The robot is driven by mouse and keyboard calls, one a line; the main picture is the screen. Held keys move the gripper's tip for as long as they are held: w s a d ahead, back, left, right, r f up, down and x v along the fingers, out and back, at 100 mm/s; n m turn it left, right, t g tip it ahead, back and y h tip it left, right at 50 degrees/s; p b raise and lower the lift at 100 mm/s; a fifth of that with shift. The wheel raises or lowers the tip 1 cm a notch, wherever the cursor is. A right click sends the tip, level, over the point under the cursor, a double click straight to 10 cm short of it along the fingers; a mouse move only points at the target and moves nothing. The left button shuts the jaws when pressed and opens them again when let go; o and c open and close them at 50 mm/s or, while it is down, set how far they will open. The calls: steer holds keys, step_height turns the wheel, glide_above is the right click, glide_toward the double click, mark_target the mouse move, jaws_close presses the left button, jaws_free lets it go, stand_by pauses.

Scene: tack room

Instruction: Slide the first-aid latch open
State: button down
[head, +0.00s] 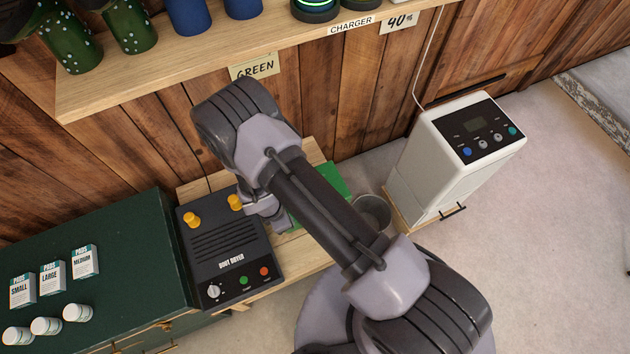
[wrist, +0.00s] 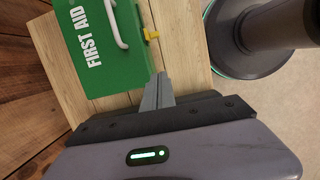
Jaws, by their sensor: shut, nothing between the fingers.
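The green first-aid box (wrist: 100,45), with white FIRST AID lettering and a white handle (wrist: 105,20), sits on a wooden surface (wrist: 185,40) in the wrist view. A small yellow latch (wrist: 151,34) sticks out at its right edge. My gripper (wrist: 162,77) is shut and empty, its tips below the latch in the picture and apart from it, close to the box's lower right corner. In the head view part of the green box (head: 335,180) shows behind my arm, which hides the latch and most of the box.
The black boot dryer (head: 225,250) with yellow posts stands left of my gripper. Beyond it is a dark green cabinet (head: 90,240) with pad boxes and bottles. A grey bucket (head: 373,212) and a white appliance (head: 455,150) stand right. A shelf (head: 150,75) overhangs behind.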

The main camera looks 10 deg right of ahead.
steer(key=b+x, duration=0.1)
steer(key=x, duration=0.2)
steer(key=b+x, duration=0.2)
steer(key=x, duration=0.2)
steer(key=b+x, duration=0.1)
steer(key=x, duration=0.3)
steer(key=shift+s+f+b, duration=0.2)
steer(key=shift+s+b, duration=0.2)
steer(key=shift+s, duration=0.05)
steer(key=d, duration=0.1)
steer(key=w+d, duration=0.1)
steer(key=shift+d+r+b, duration=0.3)
steer(key=shift+w+d+r, duration=0.1)
steer(key=shift+d, duration=0.45)
steer(key=shift+d, duration=0.1)
